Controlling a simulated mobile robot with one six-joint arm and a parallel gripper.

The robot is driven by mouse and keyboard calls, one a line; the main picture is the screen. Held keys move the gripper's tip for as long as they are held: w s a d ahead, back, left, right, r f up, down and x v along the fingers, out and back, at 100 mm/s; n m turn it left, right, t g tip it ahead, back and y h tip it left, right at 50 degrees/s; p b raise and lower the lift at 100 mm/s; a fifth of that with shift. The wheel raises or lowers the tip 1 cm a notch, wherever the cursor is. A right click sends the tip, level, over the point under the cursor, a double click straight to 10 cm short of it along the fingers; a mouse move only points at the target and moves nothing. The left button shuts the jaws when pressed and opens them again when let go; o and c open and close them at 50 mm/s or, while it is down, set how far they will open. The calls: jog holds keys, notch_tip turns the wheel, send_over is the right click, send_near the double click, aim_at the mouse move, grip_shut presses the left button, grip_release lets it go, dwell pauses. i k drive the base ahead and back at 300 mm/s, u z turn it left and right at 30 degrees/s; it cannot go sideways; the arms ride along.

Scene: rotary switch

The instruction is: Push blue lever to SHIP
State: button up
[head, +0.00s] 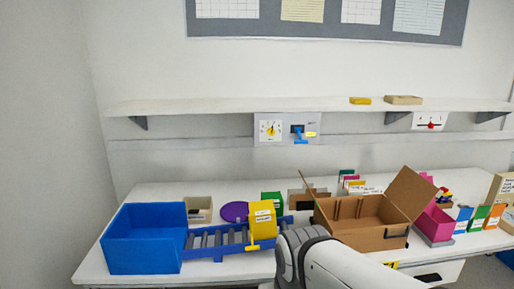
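A white dial with a yellow knob (270,130) is on the same panel to the left. My white arm rises from the bottom centre in front of the table, well below the panel. My gripper is not visible in this view.
A wall shelf (230,106) juts out above the panel. A red-knobbed dial (430,122) is at right. The wall below the panel is clear.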

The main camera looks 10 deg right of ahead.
aim_at(298, 130)
jog(key=u, duration=0.2)
jog(key=k, duration=0.7)
jog(key=z, duration=0.1)
jog(key=i, duration=1.85)
jog(key=u, duration=0.05)
